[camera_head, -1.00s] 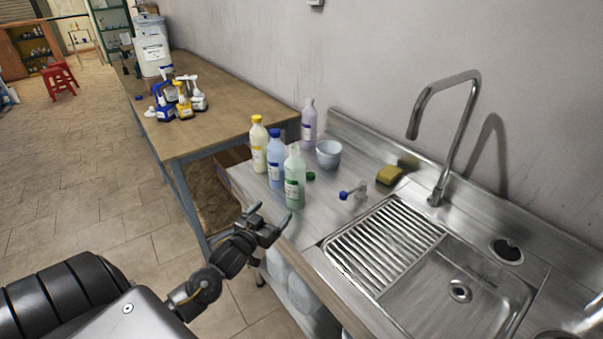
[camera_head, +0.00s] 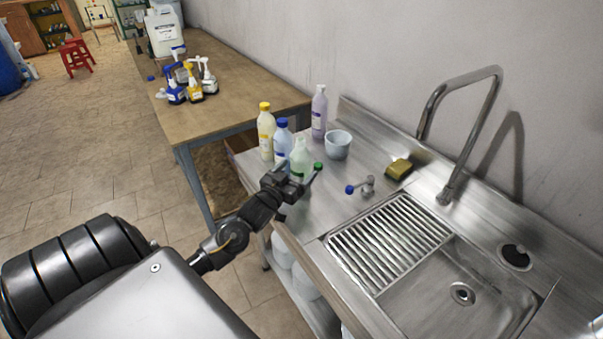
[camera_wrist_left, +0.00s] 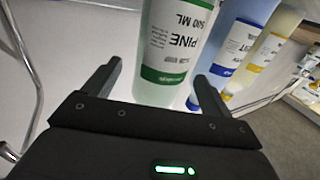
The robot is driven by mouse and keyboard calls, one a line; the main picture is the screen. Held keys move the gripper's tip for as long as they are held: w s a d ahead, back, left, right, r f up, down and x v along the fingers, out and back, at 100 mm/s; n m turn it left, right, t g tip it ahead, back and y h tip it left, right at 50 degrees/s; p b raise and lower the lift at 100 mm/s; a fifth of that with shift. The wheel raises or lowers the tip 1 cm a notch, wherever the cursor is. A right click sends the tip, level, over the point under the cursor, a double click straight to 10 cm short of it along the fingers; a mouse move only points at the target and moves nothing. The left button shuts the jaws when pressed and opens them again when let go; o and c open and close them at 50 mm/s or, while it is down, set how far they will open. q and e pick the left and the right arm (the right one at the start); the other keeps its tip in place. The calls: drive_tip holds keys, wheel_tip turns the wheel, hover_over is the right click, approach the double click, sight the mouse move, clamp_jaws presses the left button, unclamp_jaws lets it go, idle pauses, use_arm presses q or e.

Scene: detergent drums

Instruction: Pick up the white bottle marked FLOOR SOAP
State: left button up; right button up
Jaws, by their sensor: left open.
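No label reading FLOOR SOAP is legible in either view. A large white container (camera_head: 163,32) stands on the wooden table; its label is too small to read. My left gripper (camera_head: 298,174) is open at the near edge of the steel counter, in front of a pale green bottle (camera_head: 300,152). In the left wrist view this bottle (camera_wrist_left: 168,60), with a green label reading PINE, stands upright beyond and between the open fingers (camera_wrist_left: 156,75). Contact cannot be told. A blue bottle (camera_head: 283,146) and a yellow-capped bottle (camera_head: 266,134) stand behind it. My right gripper is not in view.
A purple bottle (camera_head: 319,114) and a grey-blue bowl (camera_head: 338,145) stand near the wall. A yellow sponge (camera_head: 399,169), tap (camera_head: 463,140) and sink (camera_head: 455,290) lie right. Several spray bottles (camera_head: 187,88) stand on the table.

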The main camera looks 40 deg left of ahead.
use_arm(q)
drive_tip(key=shift+w+r, duration=0.1)
drive_tip(key=shift+r, duration=0.05)
drive_tip(key=w, duration=0.1)
drive_tip(key=w+p, duration=0.1)
drive_tip(key=w, duration=0.1)
drive_tip(key=w+p, duration=0.1)
drive_tip(key=w, duration=0.1)
drive_tip(key=shift+a, duration=0.35)
drive_tip(key=shift+s+r, duration=0.1)
drive_tip(key=shift+s, duration=0.05)
drive_tip(key=shift+c, duration=0.7)
drive_tip(key=c, duration=1.1)
drive_tip(key=shift+c, duration=0.2)
